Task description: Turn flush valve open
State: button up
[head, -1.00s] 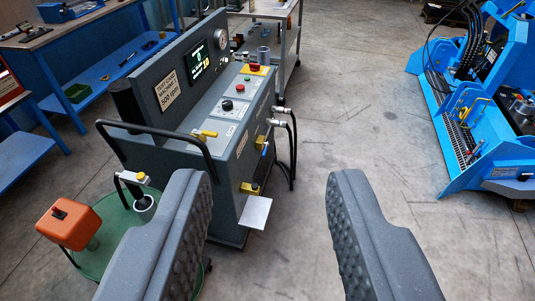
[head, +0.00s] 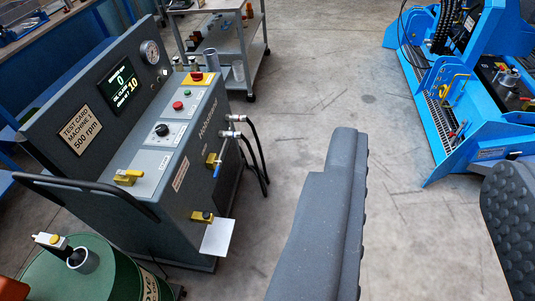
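The grey test cart (head: 75,65) stands at the left, with a small screen and a sign reading 500 rpm. A yellow lever (head: 128,177) sits on its sloped top. A blue-handled valve on a yellow block (head: 213,162) is on its right side, below the hose fittings. Lower down, another yellow block (head: 202,217) sits above a pale plate (head: 217,237). I cannot read which one is the flush valve. My gripper (head: 425,165) is open and empty, its two dark fingers wide apart over bare floor, right of the cart and touching nothing.
A green drum (head: 85,270) with a pump fitting stands at the lower left. Black hoses (head: 258,160) loop from the cart's side. A grey trolley (head: 215,35) is behind. A blue machine (head: 450,110) stands at the right. The floor between is clear.

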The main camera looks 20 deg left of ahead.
aim_at(218, 162)
jog(key=z, duration=0.1)
jog(key=i, duration=1.5)
jog(key=u, duration=0.55)
